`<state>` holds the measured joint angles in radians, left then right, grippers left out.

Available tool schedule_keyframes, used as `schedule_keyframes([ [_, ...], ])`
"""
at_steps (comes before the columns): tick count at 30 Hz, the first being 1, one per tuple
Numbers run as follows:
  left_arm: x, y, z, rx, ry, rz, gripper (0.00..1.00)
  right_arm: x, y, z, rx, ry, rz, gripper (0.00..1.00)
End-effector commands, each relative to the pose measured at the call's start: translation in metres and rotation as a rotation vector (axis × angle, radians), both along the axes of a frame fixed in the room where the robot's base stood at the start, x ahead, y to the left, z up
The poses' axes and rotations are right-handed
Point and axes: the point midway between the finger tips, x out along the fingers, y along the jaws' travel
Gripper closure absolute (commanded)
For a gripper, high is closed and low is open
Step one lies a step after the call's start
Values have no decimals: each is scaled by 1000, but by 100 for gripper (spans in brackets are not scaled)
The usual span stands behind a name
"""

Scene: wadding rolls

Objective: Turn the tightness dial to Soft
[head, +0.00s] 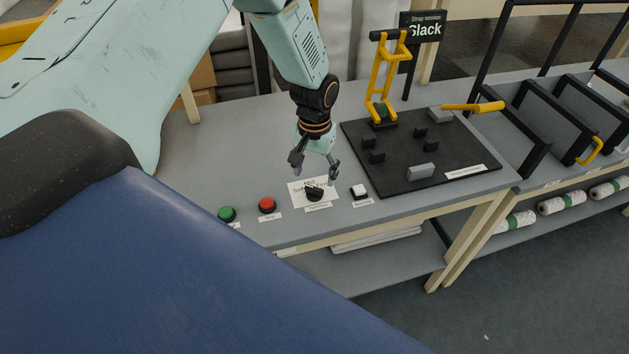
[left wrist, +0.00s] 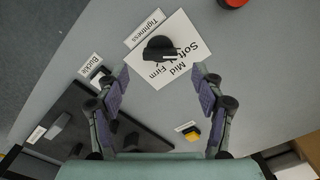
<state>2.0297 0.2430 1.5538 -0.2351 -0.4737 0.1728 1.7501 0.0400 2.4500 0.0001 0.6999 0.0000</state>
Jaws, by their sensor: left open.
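The tightness dial (head: 314,193) is a black knob on a white card at the table's front. In the left wrist view the dial (left wrist: 158,50) sits at the upper middle, on a card (left wrist: 185,27) printed Soft, Mid and Firm. A label beside it reads Tightness (left wrist: 144,29). I cannot tell for certain which word the knob points at. My left gripper (head: 316,168) is open and empty, just above and behind the dial. In the left wrist view its fingers (left wrist: 160,78) stand apart, with the dial beyond their tips. My right gripper is in neither view.
A green button (head: 227,214) and a red button (head: 267,205) are left of the dial. A white-topped Buckle switch (head: 360,191) is right. Behind it, a black board (head: 395,185) carries blocks and a yellow lever clamp (head: 384,80). A sign (head: 424,30) reads Slack.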

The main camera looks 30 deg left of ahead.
Motion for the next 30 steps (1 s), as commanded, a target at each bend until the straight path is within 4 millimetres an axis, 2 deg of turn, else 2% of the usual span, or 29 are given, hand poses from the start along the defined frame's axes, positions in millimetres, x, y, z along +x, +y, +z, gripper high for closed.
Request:
schedule_keyframes([
  [1,1,0,13,-1,-4,-1,32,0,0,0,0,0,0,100],
  [6,1,0,45,0,-3,1,32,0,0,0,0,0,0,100],
  [12,0,0,68,0,-1,0,32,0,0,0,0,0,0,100],
  [30,0,0,74,0,0,0,32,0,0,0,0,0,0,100],
])
